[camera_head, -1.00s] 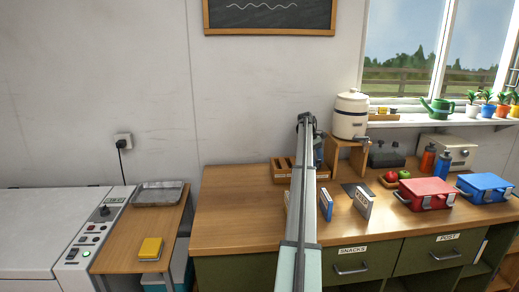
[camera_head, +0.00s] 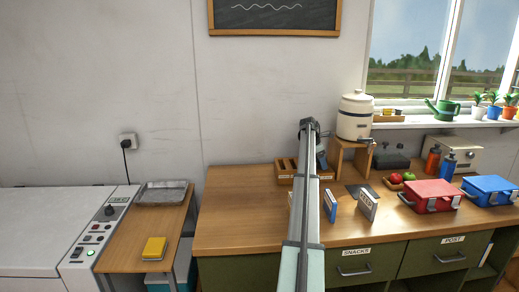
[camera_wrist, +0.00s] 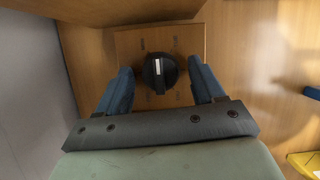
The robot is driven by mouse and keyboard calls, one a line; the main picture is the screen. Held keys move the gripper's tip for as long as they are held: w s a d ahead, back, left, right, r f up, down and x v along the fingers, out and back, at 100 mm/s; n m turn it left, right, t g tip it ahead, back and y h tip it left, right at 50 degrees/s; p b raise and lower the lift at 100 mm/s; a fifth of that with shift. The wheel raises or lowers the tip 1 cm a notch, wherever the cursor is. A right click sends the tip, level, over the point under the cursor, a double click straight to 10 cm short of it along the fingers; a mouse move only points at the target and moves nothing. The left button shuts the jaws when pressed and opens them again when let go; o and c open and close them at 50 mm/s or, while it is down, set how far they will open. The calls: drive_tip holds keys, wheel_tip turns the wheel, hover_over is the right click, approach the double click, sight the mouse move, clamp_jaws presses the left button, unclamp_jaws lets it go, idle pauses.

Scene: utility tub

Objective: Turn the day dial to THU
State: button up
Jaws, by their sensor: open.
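The day dial (camera_wrist: 160,71) is a round black knob with a white pointer line, on a square wooden plate (camera_wrist: 128,42). In the wrist view the pointer line stands nearly upright in the picture, toward the top. Faint marks ring the dial on the plate, too small to read. My gripper (camera_wrist: 159,76) is open, with one blue finger on each side of the dial and a visible gap on both sides. In the head view my gripper (camera_head: 321,160) is at the back of the wooden desk, and the dial cannot be made out there.
A wooden slotted rack (camera_head: 287,170) is by my gripper, and a cream crock (camera_head: 356,116) on a wooden stand is at its right. Upright cards (camera_head: 367,206), a red box (camera_head: 432,195) and a blue box (camera_head: 490,189) are on the desk (camera_head: 240,215). The desk's left front is clear.

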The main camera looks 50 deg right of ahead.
drive_tip(key=n, duration=0.1)
drive_tip(key=n+t, duration=0.1)
drive_tip(key=n, duration=0.1)
drive_tip(key=shift+s+a+n+h, duration=0.1)
drive_tip(key=shift+s+n+h, duration=0.05)
drive_tip(key=shift+n+h, duration=0.15)
drive_tip(key=v, duration=1.4)
drive_tip(key=w+a+f+t, duration=0.2)
drive_tip(key=w+a, duration=0.4)
drive_tip(key=w, duration=0.4)
drive_tip(key=w+a+f+t, duration=0.2)
drive_tip(key=w+a+f, duration=0.2)
drive_tip(key=w+a, duration=0.3)
drive_tip(key=w, duration=0.3)
drive_tip(key=shift+w+a+n, duration=0.2)
drive_tip(key=shift+a+n, duration=0.1)
